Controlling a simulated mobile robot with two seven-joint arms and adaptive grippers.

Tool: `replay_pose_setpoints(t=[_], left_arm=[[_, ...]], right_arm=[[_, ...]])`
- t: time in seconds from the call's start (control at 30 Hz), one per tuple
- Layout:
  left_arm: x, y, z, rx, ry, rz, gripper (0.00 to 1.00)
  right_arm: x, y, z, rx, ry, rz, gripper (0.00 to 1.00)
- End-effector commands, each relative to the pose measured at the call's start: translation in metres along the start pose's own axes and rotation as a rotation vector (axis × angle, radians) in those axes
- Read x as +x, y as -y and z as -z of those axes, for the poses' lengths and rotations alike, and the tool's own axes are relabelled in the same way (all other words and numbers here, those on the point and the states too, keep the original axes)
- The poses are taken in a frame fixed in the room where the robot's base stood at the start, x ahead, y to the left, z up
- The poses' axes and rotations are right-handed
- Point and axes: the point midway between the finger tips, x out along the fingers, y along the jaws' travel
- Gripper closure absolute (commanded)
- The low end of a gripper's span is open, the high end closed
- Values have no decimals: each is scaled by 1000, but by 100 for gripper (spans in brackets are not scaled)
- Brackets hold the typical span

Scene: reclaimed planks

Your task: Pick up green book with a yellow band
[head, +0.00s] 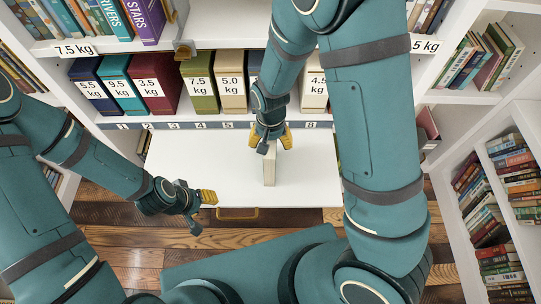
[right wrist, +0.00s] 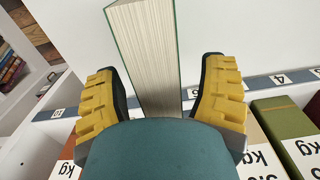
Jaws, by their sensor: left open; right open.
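A book (head: 269,172) stands upright on a white pull-out board, its pale page edges facing me. In the right wrist view the book (right wrist: 150,55) shows a thin green cover edge beside its pages; no yellow band is visible on it. My right gripper (head: 270,141) is open above and around the book's top, yellow pads on either side; the right wrist view shows a gap on at least the right. My left gripper (head: 204,197) is open and empty at the board's left front edge. An olive green book (head: 203,103) labelled 7.5 kg stands in the shelf behind.
The white board (head: 315,180) is bare around the book and has a brass handle (head: 238,213) in front. Weight-labelled books, including a dark red one (head: 158,98), line the shelf above a numbered strip (head: 190,125). Full bookcases (head: 505,180) stand at the right.

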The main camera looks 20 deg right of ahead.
Motion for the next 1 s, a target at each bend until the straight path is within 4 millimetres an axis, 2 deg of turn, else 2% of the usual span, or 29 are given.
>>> replay_pose_setpoints(t=[0.23,0.27,0.4,0.43,0.47,0.87,1.0], left_arm=[[0,0,0,0,-1,0,53],[0,0,0,0,-1,0,53],[0,0,0,0,-1,0,53],[0,0,0,0,-1,0,53],[0,0,0,0,-1,0,53],[0,0,0,0,-1,0,53],[-5,-2,0,0,1,0,53]], right_arm=[[3,0,0,0,-1,1,29],[2,0,0,0,-1,1,35],[2,0,0,0,0,1,84],[2,0,0,0,0,1,94],[2,0,0,0,0,1,100],[2,1,0,0,-1,1,100],[-12,1,0,-1,-2,2,100]])
